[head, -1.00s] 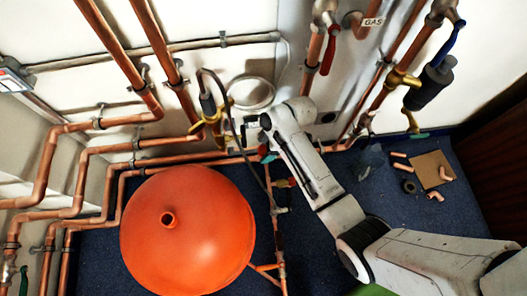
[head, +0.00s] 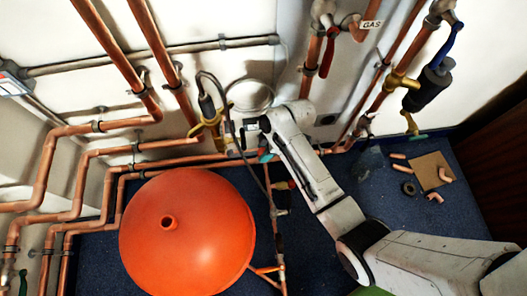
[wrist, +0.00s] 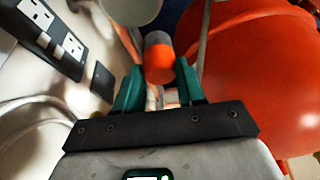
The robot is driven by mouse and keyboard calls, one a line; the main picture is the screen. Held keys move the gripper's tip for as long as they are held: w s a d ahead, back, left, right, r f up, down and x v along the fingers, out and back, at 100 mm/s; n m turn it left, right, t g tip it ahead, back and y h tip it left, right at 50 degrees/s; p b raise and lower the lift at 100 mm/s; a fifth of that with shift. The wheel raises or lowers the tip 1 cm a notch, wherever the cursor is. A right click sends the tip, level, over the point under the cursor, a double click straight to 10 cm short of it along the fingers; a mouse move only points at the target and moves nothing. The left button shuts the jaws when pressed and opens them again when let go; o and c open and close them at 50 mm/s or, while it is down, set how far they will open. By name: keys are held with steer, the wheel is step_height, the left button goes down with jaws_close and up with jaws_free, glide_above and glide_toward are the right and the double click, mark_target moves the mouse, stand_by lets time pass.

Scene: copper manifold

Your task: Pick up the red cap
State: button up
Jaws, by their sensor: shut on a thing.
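The red cap (wrist: 158,62) is a short orange-red cylinder with a grey end. It shows in the wrist view between the tips of my gripper's two green fingers. My gripper (wrist: 159,75) is shut on it. My wrist hides most of the fingers there, and I cannot make out the cap in that view.
The large red vessel (head: 188,230) stands close by. Copper pipes (head: 175,160) run along the wall behind, with a hanging dark hose (head: 226,105) near my wrist. A wall socket (wrist: 58,35) shows left. Loose fittings and a cardboard piece (head: 431,170) lie on the blue floor.

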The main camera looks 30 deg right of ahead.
mark_target(259, 152)
steer(key=shift+r, duration=0.55)
step_height(259, 152, up, 2)
steer(key=shift+r+p, duration=0.1)
steer(key=shift+p, duration=0.5)
steer(key=s+r+p, duration=0.2)
steer(key=s+r, duration=0.3)
steer(key=s, duration=0.2)
steer(key=s+d+r+p, duration=0.1)
steer(key=s+r+p, duration=0.1)
steer(key=s+r, duration=0.2)
steer(key=s, duration=0.3)
steer(key=shift+d+r, duration=0.25)
steer(key=shift+r, duration=0.1)
steer(key=shift+p, duration=0.3)
steer(key=shift+r+p, duration=2.25)
steer(key=shift+p, duration=0.4)
steer(key=shift+w, duration=0.1)
